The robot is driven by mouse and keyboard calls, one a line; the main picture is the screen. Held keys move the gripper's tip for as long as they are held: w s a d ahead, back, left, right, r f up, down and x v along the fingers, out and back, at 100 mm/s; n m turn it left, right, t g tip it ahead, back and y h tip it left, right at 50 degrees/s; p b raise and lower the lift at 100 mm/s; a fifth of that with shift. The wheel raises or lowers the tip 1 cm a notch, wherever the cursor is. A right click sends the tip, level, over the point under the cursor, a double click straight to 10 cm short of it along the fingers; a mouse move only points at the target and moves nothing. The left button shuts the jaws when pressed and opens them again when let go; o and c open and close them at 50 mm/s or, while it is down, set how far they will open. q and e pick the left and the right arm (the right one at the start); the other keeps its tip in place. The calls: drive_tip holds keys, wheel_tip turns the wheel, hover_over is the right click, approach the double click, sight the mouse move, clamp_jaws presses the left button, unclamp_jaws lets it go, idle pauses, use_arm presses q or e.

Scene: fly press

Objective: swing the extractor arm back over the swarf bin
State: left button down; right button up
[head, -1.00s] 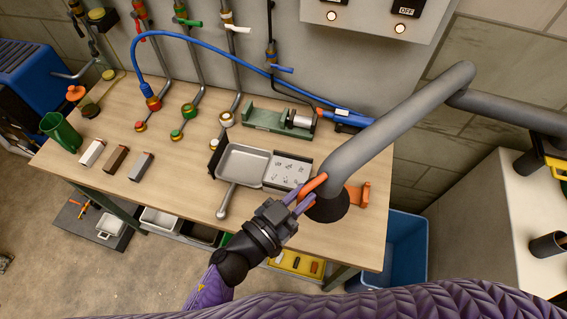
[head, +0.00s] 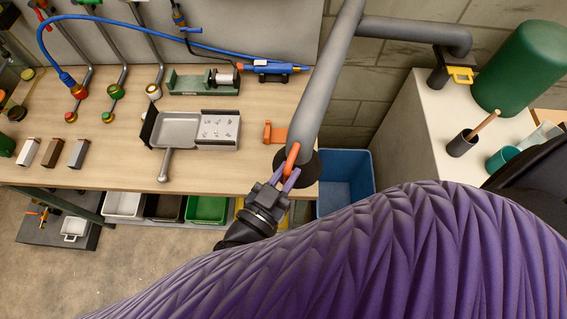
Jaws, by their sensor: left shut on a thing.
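The extractor arm (head: 325,85) is a thick grey tube coming down from the top of the head view to a dark hood (head: 308,170). The hood hangs over the bench's front right corner, with its right edge close to the blue bin. An orange handle (head: 292,156) stands on the hood's left side. My left gripper (head: 285,180) is shut on this handle. The blue bin (head: 345,168), which looks like the swarf bin, stands on the floor just right of the bench. The hood hides part of its left side. My right gripper is not in view.
On the wooden bench (head: 110,160) are a grey pan (head: 180,130), a green vise (head: 190,84), an orange bracket (head: 273,132) and several small blocks. A white cabinet (head: 425,135) stands right of the bin, with a green cylinder (head: 520,68) on it. My purple-covered arm blocks the lower right.

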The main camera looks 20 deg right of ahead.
use_arm(q)
drive_tip(key=c, duration=0.6)
unclamp_jaws()
drive_tip(key=shift+w, duration=0.1)
drive_tip(key=shift+c, duration=0.2)
drive_tip(key=shift+a, duration=0.1)
drive_tip(key=v, duration=0.9)
drive_tip(key=shift+s+a+b, duration=0.25)
drive_tip(key=shift+s+b, duration=0.05)
